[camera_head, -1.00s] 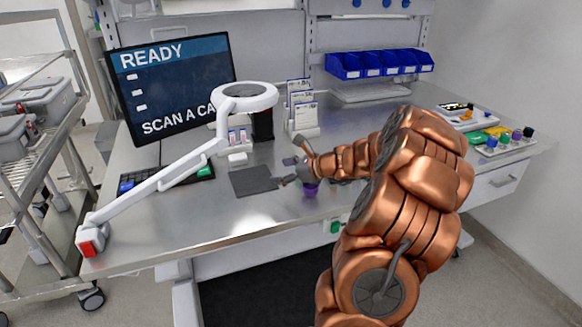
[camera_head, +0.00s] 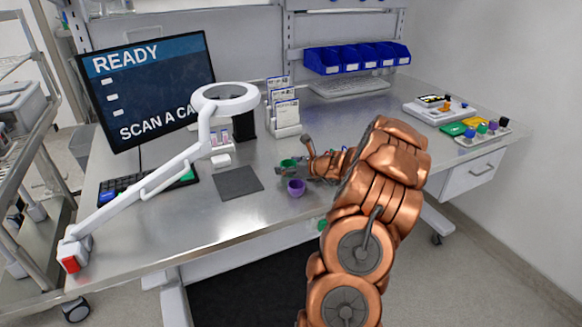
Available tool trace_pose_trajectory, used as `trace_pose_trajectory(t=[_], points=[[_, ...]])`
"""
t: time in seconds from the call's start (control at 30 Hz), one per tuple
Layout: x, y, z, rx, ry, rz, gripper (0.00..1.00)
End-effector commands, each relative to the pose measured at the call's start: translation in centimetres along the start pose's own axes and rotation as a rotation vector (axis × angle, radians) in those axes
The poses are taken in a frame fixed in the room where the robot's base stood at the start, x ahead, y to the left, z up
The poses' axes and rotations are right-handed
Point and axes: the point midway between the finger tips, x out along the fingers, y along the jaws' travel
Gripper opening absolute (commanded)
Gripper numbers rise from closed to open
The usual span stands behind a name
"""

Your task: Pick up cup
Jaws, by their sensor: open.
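A small purple cup (camera_head: 296,187) stands on the steel bench in front of my gripper (camera_head: 288,171), to the right of the dark grey mat (camera_head: 238,182). A small green item (camera_head: 288,163), which looks like another cup, is at my gripper's fingers, just behind the purple cup. My gripper is open, low over the bench, with its fingers toward the left. I cannot tell whether the fingers touch the green item. My arm comes in from the lower right and hides part of the bench.
A white magnifier lamp (camera_head: 226,99) arches over the left side. Card holders (camera_head: 284,112) stand behind my gripper. The monitor (camera_head: 150,88) is at back left, blue bins (camera_head: 357,58) at back right. Trays with coloured items (camera_head: 482,131) lie at the right. The bench's front middle is clear.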

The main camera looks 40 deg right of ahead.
Motion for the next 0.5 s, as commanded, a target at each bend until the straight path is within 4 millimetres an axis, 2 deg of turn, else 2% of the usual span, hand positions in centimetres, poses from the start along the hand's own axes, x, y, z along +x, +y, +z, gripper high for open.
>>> trace_pose_trajectory(t=[0.2,0.5], points=[[1.9,-0.1,0.1,-0.001,0.0,-0.002,0.75],[2.1,-0.1,0.0,0.0,-0.001,-0.002,0.75]])
